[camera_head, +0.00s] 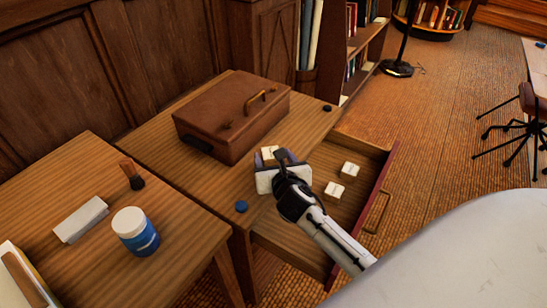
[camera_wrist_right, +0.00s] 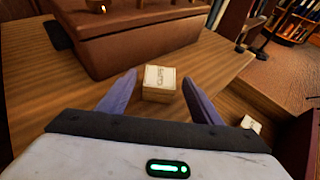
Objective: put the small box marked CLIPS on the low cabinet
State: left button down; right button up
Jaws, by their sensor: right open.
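The small pale box marked CLIPS (camera_wrist_right: 159,84) sits upright on the wooden top of the low cabinet (camera_head: 308,122), in front of a brown leather case. In the head view the box (camera_head: 269,151) shows only in part behind my right gripper (camera_head: 272,157). In the right wrist view my right gripper (camera_wrist_right: 160,95) is open, with one finger on each side of the box. Gaps show between the box and both fingers. My left gripper is not in view.
The brown case (camera_head: 230,115) stands behind. The cabinet's drawer (camera_head: 376,200) is open, with two small pale boxes (camera_head: 349,169) (camera_head: 335,190) inside. A blue cap (camera_head: 241,206) lies near the cabinet's front edge. A jar (camera_head: 136,231) and a brush (camera_head: 132,174) stand on the left table.

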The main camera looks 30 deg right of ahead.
jog(key=shift+r, duration=0.15)
jog(key=shift+s+a+r, duration=0.1)
jog(key=shift+s, duration=0.15)
jog(key=p+v, duration=0.1)
jog(key=v, duration=1)
jog(key=shift+s+p, duration=0.2)
jog(key=shift+p, duration=0.1)
jog(key=shift+a, duration=0.1)
